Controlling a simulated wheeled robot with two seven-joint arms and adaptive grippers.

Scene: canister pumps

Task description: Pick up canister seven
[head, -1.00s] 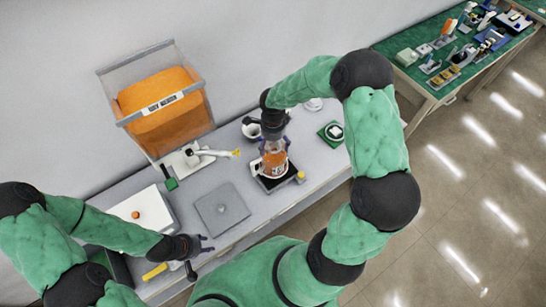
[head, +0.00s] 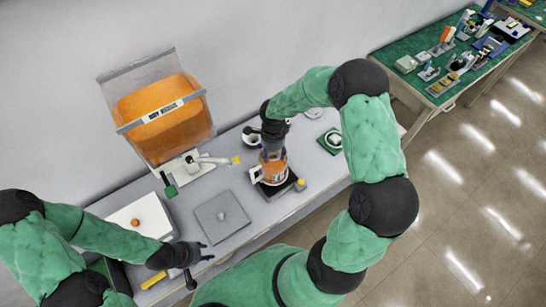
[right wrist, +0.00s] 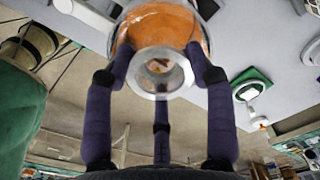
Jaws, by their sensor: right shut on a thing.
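A clear canister with orange contents (head: 273,169) stands upright on or just above a black square pad (head: 291,187) near the table's front edge. I cannot read a number on it. My right gripper (head: 273,139) comes down from above and is shut on the canister's upper part. In the right wrist view, the canister (right wrist: 162,24) sits between the fingers of my right gripper (right wrist: 158,78), its round clear end facing the camera. My left gripper (head: 206,250) is empty, with fingers apart, low over the table's front left.
A large bin of orange material (head: 160,105) stands at the back left, with a white spouted device (head: 190,168) before it. A grey plate (head: 222,216) and a white box (head: 138,222) lie left. A green square pad (head: 331,141) is right of the canister. A green table (head: 450,75) stands far right.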

